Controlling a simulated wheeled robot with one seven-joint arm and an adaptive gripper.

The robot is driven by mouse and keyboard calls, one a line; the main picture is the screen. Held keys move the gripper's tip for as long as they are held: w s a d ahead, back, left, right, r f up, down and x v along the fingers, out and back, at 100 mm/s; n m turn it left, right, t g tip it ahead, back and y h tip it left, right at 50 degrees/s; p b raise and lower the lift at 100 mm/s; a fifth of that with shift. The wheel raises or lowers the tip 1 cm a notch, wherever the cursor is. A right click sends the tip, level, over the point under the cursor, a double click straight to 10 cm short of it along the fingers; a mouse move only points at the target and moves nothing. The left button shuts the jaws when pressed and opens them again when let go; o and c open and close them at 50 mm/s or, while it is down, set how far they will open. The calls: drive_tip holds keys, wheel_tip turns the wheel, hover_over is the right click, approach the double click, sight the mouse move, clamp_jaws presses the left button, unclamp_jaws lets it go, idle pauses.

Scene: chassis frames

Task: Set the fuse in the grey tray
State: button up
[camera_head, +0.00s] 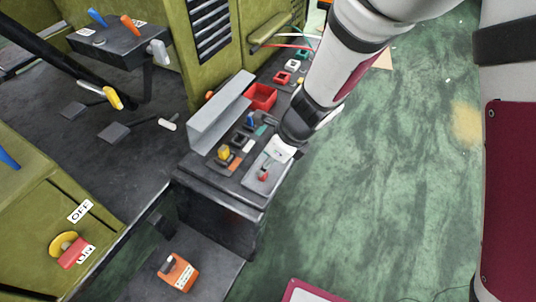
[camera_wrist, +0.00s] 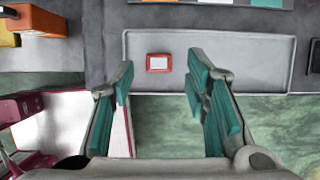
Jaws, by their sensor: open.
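The grey tray (camera_wrist: 250,62) is a shallow rectangle with a raised rim, near the bench edge. A small red block with a pale top, which looks like the fuse (camera_wrist: 158,62), sits inside it, left of the middle. In the head view the tray (camera_head: 254,184) lies at the bench's near right end, with the red block (camera_head: 264,176) in it. My gripper (camera_wrist: 163,80) is open, its teal-padded fingers apart on either side of the block's position. No finger visibly touches the block. In the head view my arm partly hides the tray area.
A grey angled channel (camera_head: 220,112) and an open red bin (camera_head: 262,96) stand on the bench behind the tray. A yellow part (camera_head: 224,153) and several small coloured parts are close by. An orange box (camera_head: 176,272) sits on the lower step. Green floor lies open to the right.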

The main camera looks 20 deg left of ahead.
drive_tip(key=p+v, duration=0.2)
drive_tip(key=v, duration=0.7)
drive_tip(key=shift+r, duration=0.15)
drive_tip(key=s+d+r+n+t, duration=0.25)
drive_tip(key=d+r+n, duration=0.75)
drive_tip(key=d+r, duration=0.6)
drive_tip(key=s+d+r+n+t+h, duration=0.1)
drive_tip(key=s+d+n, duration=0.3)
drive_tip(key=d, duration=0.4)
drive_tip(key=s+d+r+n+t+h, duration=0.1)
drive_tip(key=s+d+r+n+h, duration=0.2)
drive_tip(key=s+d, duration=0.3)
drive_tip(key=d+n, duration=0.1)
drive_tip(key=d, duration=0.2)
drive_tip(key=shift+s+r+n+h, duration=0.2)
drive_tip(key=shift+s+n+h, duration=0.2)
